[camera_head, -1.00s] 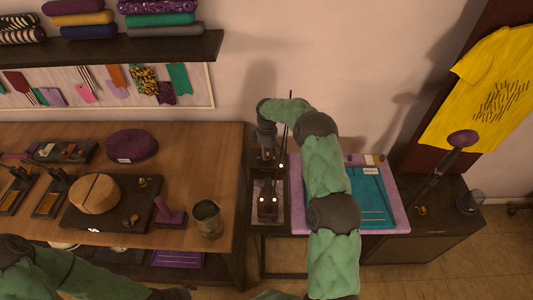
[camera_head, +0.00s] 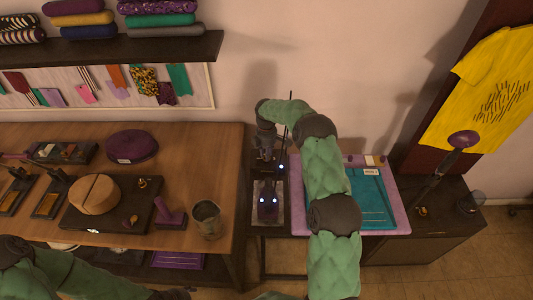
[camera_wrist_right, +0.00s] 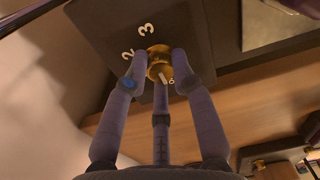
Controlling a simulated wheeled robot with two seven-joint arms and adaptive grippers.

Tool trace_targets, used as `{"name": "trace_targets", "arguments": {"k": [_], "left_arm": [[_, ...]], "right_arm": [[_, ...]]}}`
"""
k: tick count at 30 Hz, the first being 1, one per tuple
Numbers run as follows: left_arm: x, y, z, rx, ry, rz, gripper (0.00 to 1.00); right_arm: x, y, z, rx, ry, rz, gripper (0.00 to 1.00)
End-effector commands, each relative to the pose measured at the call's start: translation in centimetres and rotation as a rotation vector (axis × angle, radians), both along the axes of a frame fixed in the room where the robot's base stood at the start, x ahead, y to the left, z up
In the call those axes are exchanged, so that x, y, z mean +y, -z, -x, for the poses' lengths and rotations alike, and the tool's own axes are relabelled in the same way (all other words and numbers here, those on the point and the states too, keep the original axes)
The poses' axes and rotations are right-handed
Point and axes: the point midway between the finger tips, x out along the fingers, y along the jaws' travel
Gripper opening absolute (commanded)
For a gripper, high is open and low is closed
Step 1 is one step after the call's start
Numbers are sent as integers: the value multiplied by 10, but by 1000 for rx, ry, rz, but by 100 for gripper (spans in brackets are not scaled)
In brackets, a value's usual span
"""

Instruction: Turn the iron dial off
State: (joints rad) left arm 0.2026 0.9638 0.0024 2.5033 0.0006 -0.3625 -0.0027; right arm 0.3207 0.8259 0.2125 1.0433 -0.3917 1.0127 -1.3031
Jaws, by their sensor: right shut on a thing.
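The brass dial (camera_wrist_right: 158,51) sits on a dark plate (camera_wrist_right: 195,38) in the right wrist view. White figures 2, 3 and 0 surround it, and a white mark on the dial is beside the 0. My right gripper (camera_wrist_right: 160,66) is shut on the dial, with a finger on each side and a third below. In the head view, my right gripper (camera_head: 266,150) is over the dark stand, behind the dark purple iron (camera_head: 267,206); the dial is too small to make out there. Small bluish lights show on and near the iron. My left gripper is out of the frame.
A wooden table (camera_head: 225,160) with a metal cup (camera_head: 207,218) and a purple stamp (camera_head: 171,214) is on the left. A pink-edged board (camera_head: 398,205) with teal cloth (camera_head: 375,200) is on the right, partly behind my right arm.

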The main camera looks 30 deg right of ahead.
Motion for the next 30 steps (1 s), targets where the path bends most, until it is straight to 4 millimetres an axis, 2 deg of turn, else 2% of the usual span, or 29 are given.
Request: {"name": "trace_targets", "arguments": {"k": [11,12,14,25,30], "left_arm": [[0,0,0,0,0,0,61],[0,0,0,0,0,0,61],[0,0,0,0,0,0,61],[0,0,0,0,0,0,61],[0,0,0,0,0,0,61]], "right_arm": [[0,0,0,0,-5,1,0],[0,0,0,0,-5,1,34],[0,0,0,0,-4,1,49],[0,-2,0,-1,-3,0,49],[-1,-20,-2,-4,-3,1,49]]}}
